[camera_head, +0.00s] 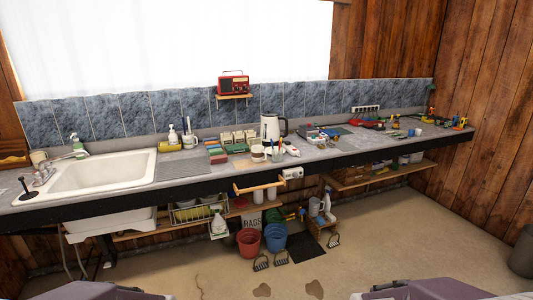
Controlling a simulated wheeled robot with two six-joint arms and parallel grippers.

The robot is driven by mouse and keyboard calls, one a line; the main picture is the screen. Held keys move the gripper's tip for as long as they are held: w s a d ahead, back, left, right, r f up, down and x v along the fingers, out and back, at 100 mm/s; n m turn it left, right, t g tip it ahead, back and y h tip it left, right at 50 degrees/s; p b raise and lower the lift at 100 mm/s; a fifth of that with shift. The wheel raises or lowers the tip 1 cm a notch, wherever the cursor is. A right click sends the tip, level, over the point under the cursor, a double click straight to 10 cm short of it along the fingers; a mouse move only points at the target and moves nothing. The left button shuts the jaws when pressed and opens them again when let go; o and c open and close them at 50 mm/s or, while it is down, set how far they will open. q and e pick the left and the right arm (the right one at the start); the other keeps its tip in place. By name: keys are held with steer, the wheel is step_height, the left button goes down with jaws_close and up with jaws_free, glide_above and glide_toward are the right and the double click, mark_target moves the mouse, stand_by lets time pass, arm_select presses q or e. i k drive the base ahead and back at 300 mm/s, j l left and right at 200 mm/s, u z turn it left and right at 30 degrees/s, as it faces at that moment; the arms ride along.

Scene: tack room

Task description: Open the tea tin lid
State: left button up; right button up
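I cannot pick out the tea tin or its lid for certain; things on the counter are small at this distance. A white kettle (270,128) stands on the counter (311,157) near the middle. Left of it are several small pale boxes or tins (238,138), and in front are small pale cups or jars (257,153). Only purple-grey parts of my two arms show at the bottom edge, far from the counter. Neither gripper's fingers can be made out.
A white sink (100,172) fills the counter's left end. A red radio (233,85) sits on a small wall shelf. Tools crowd the right end. A red bucket (249,242) and a blue bucket (275,237) stand below. The floor (380,240) in front is mostly clear.

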mark_target(239, 148)
steer(key=i+u, duration=0.1)
steer(key=i, duration=0.4)
steer(key=i+l+u, duration=0.15)
steer(key=i, duration=0.35)
steer(key=i+l+u, duration=0.1)
steer(key=i, duration=0.4)
steer(key=i+l+u, duration=0.15)
steer(key=i, duration=0.35)
steer(key=i+l+u, duration=0.1)
steer(key=i+l, duration=0.2)
steer(key=i, duration=0.15)
